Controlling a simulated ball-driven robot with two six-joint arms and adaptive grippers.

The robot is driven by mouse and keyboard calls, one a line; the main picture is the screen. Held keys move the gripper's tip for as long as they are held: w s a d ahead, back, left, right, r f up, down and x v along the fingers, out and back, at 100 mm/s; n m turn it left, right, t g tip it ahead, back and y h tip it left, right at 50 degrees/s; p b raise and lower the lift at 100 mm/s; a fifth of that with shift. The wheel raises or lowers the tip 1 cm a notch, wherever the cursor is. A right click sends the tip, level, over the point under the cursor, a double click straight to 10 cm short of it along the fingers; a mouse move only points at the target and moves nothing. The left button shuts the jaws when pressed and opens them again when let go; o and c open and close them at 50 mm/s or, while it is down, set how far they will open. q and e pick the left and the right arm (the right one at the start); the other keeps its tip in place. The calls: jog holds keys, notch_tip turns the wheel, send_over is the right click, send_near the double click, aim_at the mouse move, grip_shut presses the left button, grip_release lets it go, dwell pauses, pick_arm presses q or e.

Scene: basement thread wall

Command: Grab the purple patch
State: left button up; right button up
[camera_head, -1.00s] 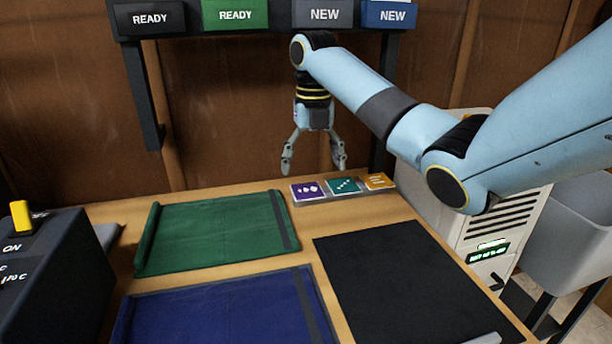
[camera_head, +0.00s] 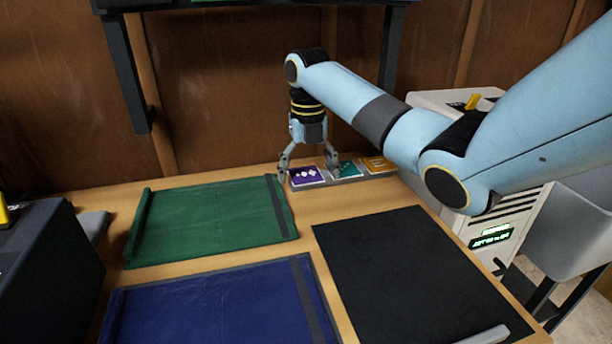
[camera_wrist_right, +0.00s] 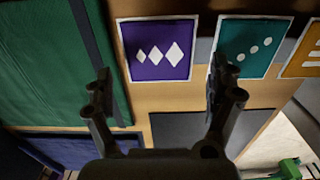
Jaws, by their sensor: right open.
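The purple patch (camera_head: 306,176) has a pale border and white diamonds. It lies at the left end of a row of patches at the back of the table. In the right wrist view the purple patch (camera_wrist_right: 160,50) shows flat, beyond and between the open fingertips. My right gripper (camera_head: 308,168) is open and points down, its fingers spread to either side of the purple patch. In the right wrist view the gripper (camera_wrist_right: 158,80) holds nothing, and its right finger overlaps the teal patch (camera_wrist_right: 252,47). My left gripper is not in view.
The teal patch and an orange patch (camera_head: 377,164) lie right of the purple one on a grey strip. A green cloth (camera_head: 205,222), a blue cloth (camera_head: 215,305) and a black mat (camera_head: 415,270) cover much of the table. A white machine (camera_head: 500,225) stands at the right.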

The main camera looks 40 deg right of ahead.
jog(key=shift+f, duration=0.15)
dwell(0.4)
jog(key=shift+s, duration=0.1)
jog(key=c, duration=0.7)
jog(key=shift+c, duration=0.4)
jog(key=shift+a+f, duration=0.1)
jog(key=shift+a, duration=0.05)
jog(key=shift+c, duration=0.5)
